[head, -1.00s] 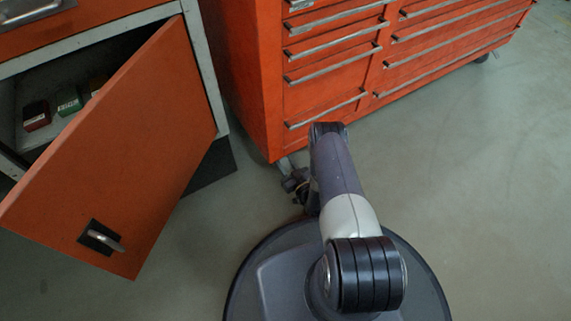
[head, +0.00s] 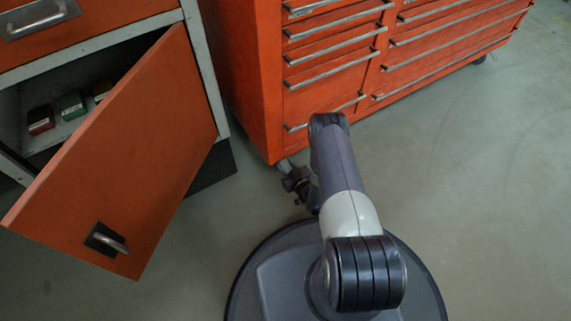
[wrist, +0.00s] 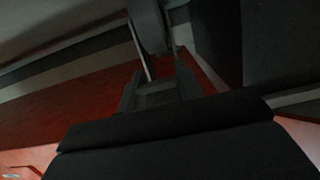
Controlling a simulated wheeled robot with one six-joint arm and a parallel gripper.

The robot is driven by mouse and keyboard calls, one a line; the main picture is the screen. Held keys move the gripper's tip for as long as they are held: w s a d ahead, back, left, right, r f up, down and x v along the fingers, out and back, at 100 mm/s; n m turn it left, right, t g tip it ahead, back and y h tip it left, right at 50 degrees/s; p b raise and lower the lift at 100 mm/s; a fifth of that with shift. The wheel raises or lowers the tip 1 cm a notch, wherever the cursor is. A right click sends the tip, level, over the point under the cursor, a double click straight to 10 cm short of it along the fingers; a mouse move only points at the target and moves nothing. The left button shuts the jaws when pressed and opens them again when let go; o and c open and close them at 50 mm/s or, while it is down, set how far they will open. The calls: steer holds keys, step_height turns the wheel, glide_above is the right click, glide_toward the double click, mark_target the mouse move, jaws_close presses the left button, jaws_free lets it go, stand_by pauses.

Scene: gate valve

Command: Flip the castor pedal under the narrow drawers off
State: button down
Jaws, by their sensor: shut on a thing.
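The orange chest with narrow drawers (head: 334,45) stands at the upper middle of the head view. A grey castor part (head: 284,166) shows under its near lower corner. My gripper (head: 298,183) is low beside that corner, partly hidden by my arm. In the wrist view, a grey castor bracket (wrist: 150,28) hangs at the top. A grey piece that looks like the castor pedal (wrist: 158,92) is below it, at my gripper's dark front. My gripper is shut on it. The pedal's exact tilt is too dark to tell.
An orange cabinet door (head: 140,150) hangs open at the left, with its handle toward me. Small red and green boxes (head: 70,105) lie on the shelf behind it. The grey floor (head: 480,190) at the right is clear.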

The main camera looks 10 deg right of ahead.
steer(key=shift+r+g+h+p, duration=0.3)
steer(key=shift+r+g+p, duration=0.25)
steer(key=shift+g, duration=0.3)
steer(key=shift+r+g+h+p, duration=0.3)
steer(key=shift+g+p, duration=0.3)
steer(key=shift+g, duration=0.25)
steer(key=shift+s, duration=0.1)
steer(key=c, duration=1)
jaws_free()
